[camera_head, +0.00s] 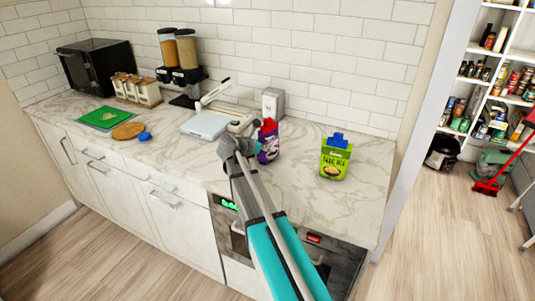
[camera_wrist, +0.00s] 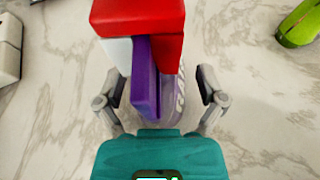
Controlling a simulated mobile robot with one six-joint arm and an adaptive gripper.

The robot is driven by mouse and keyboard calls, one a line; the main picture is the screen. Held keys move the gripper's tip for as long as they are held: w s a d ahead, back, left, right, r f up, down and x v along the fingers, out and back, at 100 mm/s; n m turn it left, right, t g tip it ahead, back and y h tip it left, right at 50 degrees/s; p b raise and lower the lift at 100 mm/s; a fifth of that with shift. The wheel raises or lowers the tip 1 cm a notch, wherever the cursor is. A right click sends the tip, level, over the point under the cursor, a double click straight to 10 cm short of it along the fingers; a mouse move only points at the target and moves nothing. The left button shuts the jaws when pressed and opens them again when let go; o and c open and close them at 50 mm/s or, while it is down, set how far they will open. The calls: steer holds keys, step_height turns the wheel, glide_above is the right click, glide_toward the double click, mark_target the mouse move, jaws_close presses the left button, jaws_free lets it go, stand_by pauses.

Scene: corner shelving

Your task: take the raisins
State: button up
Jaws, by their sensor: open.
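A purple bag (camera_head: 268,147) with a red clip on top, most likely the raisins, stands on the marble counter. In the wrist view the purple bag (camera_wrist: 176,93) is seen from above, under the red clip (camera_wrist: 138,18) and a purple clip part (camera_wrist: 145,75). My gripper (camera_head: 245,148) is just left of the bag in the head view. In the wrist view my gripper (camera_wrist: 160,92) is open, with one finger on each side of the bag. A gap shows beside the fingers, so it does not look gripped. The clip hides much of the bag.
A green rice bag (camera_head: 336,160) with a blue clip stands to the right. A white slicer-like appliance (camera_head: 207,124) and a small grey box (camera_head: 272,103) stand behind and left. The counter (camera_head: 375,165) is clear right of the rice bag.

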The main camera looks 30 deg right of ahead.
jaws_close()
stand_by(0.4)
steer(key=shift+r, duration=0.2)
steer(key=shift+r+p, duration=0.75)
steer(key=shift+p, duration=0.2)
steer(key=s+a+r+p, duration=0.3)
steer(key=s+r+p, duration=0.8)
steer(key=s, duration=0.2)
steer(key=shift+s, duration=0.35)
steer(key=shift+a, duration=0.1)
